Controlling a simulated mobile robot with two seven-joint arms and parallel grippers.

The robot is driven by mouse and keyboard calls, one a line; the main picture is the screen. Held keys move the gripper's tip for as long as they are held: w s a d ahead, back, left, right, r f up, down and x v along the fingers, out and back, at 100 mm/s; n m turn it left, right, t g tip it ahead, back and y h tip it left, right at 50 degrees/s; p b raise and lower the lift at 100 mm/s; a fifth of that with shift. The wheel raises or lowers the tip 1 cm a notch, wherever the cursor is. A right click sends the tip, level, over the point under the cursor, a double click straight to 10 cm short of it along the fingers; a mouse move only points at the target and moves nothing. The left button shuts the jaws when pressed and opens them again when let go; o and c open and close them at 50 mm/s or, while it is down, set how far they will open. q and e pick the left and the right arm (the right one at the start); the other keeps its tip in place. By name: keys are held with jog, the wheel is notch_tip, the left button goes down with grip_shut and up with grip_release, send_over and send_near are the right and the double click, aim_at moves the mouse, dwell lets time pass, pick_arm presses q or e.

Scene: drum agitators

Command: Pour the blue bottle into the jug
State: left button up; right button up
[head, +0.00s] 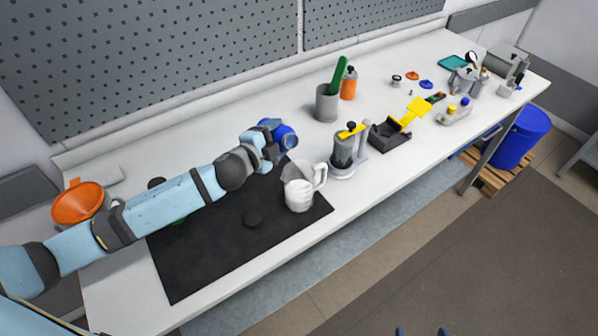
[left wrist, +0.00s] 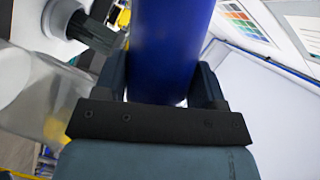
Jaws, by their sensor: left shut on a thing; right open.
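The blue bottle (head: 284,135) is in my left gripper (head: 270,148), which is shut on it above the black mat. The bottle looks tilted, with its end facing right over the jug's side. In the left wrist view the bottle (left wrist: 170,50) fills the space between the fingers of the gripper (left wrist: 165,85). The jug (head: 299,190) is a clear and whitish vessel with a handle on its right, standing on the right part of the mat, below and right of the gripper. A clear vessel, apparently the jug (left wrist: 40,95), shows at left in the wrist view. I cannot see any liquid flowing. At the bottom edge, bluish tips of my right gripper (head: 421,332) show, apart and empty.
The black mat (head: 215,245) lies on the white bench. A grey device with a dark vessel (head: 343,150) stands right of the jug. Behind are a grey cup (head: 327,104) and an orange bottle (head: 348,84). An orange funnel (head: 78,203) is at left.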

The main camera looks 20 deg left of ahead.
pick_arm(q)
jog(key=shift+d, duration=0.1)
jog(key=shift+b, duration=0.45)
jog(key=shift+f+m, duration=0.1)
jog(key=shift+m, duration=0.3)
jog(key=shift+t+b, duration=0.3)
jog(key=shift+b, duration=0.15)
jog(key=shift+s+d+r+m, duration=0.15)
jog(key=shift+r+m, duration=0.05)
jog(key=shift+m, duration=0.1)
jog(key=shift+s+d+r+m+t, duration=0.1)
jog(key=shift+s+r+m+t, duration=0.05)
jog(key=shift+m+t, duration=0.15)
dwell(1.0)
jog(key=shift+s+d+r+b, duration=0.1)
jog(key=shift+d+r+b, duration=0.1)
jog(key=shift+b, duration=0.1)
dwell(0.4)
jog(key=shift+r+m, duration=0.1)
jog(key=shift+m, duration=0.3)
dwell(0.6)
